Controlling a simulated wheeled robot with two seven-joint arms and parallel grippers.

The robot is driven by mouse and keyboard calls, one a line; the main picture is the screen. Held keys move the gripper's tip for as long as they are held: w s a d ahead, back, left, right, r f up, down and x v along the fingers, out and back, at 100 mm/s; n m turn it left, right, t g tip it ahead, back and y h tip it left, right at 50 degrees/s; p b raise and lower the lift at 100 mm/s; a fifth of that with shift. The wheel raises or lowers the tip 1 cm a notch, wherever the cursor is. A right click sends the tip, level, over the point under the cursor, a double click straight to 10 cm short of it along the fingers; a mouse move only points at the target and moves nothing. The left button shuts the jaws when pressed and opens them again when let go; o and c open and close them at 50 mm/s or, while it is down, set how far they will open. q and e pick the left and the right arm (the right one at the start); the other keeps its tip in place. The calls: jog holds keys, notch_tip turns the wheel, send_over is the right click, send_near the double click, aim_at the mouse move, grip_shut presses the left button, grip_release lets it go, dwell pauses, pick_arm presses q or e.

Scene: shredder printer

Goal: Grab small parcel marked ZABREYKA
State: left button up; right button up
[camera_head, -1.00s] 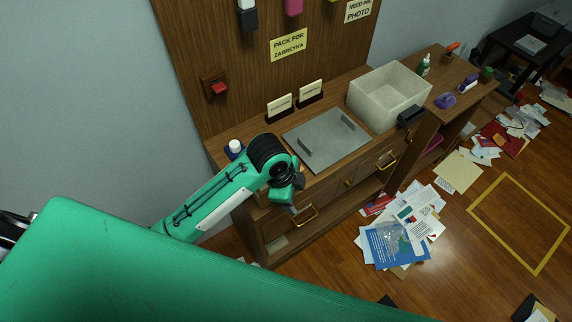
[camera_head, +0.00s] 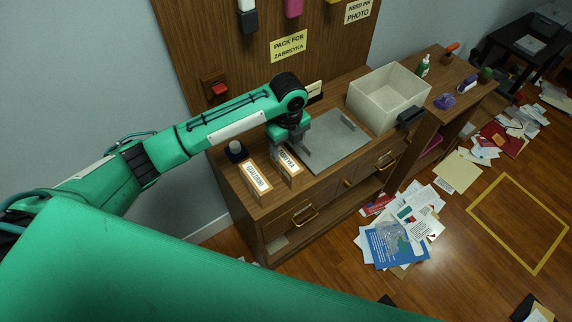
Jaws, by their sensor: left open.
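Two small boxes with white, orange-edged labels stand on the wooden counter: a left one (camera_head: 256,178) and a right one (camera_head: 287,162). Their label print is too small to read surely, so I cannot tell which is marked ZABREYKA. My left gripper (camera_head: 289,136) is open, pointing down just behind and above the right box. I cannot tell whether it touches the box. My wrist partly covers the gripper and hides part of the counter behind it. My right gripper is out of view.
A grey metal plate (camera_head: 335,142) with two handles lies right of the boxes. A white open bin (camera_head: 388,97) stands beyond it. A yellow "PACK FOR ZABREYKA" sign (camera_head: 289,46) hangs on the back panel. Papers litter the floor.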

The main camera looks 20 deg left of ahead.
aim_at(287, 158)
pick_arm(q)
notch_tip(287, 158, down, 5)
jog(key=shift+r+p, duration=0.15)
jog(key=shift+p, duration=0.2)
jog(key=f, duration=0.1)
jog(key=f+p, duration=0.1)
jog(key=f, duration=0.1)
jog(key=f+p, duration=0.1)
jog(key=shift+s+a+f, duration=0.15)
jog(key=shift+a+f, duration=0.1)
jog(key=shift+f, duration=0.4)
jog(key=c, duration=1.2)
jog(key=shift+o, duration=0.2)
jog(key=shift+r, duration=0.1)
